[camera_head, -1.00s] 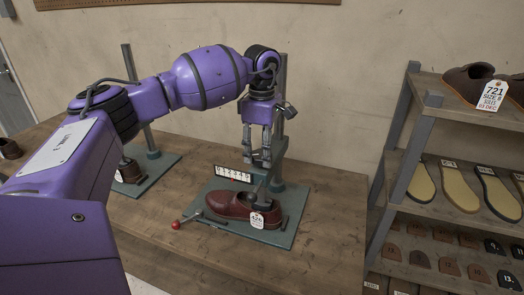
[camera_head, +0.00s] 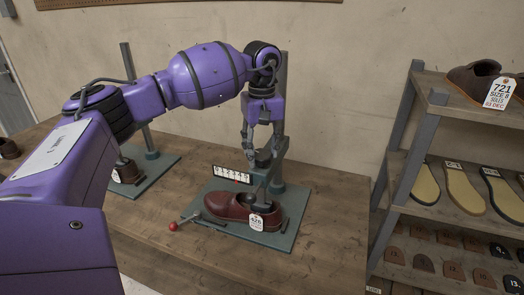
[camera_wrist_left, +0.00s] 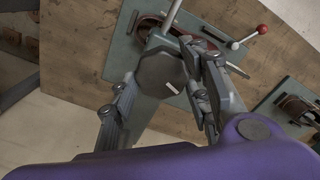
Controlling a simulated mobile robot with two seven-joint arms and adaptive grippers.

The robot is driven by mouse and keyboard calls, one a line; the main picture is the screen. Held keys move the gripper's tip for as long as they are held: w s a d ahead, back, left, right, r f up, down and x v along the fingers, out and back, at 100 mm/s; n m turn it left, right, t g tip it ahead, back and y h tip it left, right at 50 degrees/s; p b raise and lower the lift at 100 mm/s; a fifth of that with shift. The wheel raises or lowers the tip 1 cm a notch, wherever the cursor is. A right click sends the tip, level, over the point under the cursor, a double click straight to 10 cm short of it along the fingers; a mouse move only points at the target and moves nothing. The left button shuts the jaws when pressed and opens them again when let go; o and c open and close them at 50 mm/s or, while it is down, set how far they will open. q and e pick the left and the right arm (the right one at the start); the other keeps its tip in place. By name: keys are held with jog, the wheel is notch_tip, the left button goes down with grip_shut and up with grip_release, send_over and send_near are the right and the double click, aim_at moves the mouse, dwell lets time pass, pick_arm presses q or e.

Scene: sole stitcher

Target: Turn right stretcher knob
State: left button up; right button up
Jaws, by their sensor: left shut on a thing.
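The right stretcher is a teal base plate (camera_head: 223,237) with a post (camera_head: 280,130) at the back. A reddish-brown shoe (camera_head: 230,206) with a white tag (camera_head: 257,222) sits on it. My left gripper (camera_head: 262,158) points down at the top of the stretcher above the shoe. In the left wrist view, the dark many-sided knob (camera_wrist_left: 158,76) with a white mark lies between the fingers of my left gripper (camera_wrist_left: 163,72), which is shut on it. The arm and fingers hide most of the knob in the head view. My right gripper is not in view.
A red-balled lever (camera_head: 173,226) sticks out at the plate's left. A white numbered strip (camera_head: 232,175) stands behind the shoe. Another stretcher (camera_head: 152,175) with a shoe is to the left. A shelf rack (camera_head: 400,160) with shoes and soles stands right. Bare bench (camera_head: 325,235) lies between.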

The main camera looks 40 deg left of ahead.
aim_at(263, 154)
pick_arm(q)
jog(key=shift+d+m, duration=0.15)
jog(key=shift+m, duration=1.35)
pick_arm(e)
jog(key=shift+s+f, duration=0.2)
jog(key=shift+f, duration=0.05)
pick_arm(q)
jog(key=o, duration=1.1)
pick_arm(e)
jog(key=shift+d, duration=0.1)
pick_arm(q)
notch_tip(263, 154, up, 12)
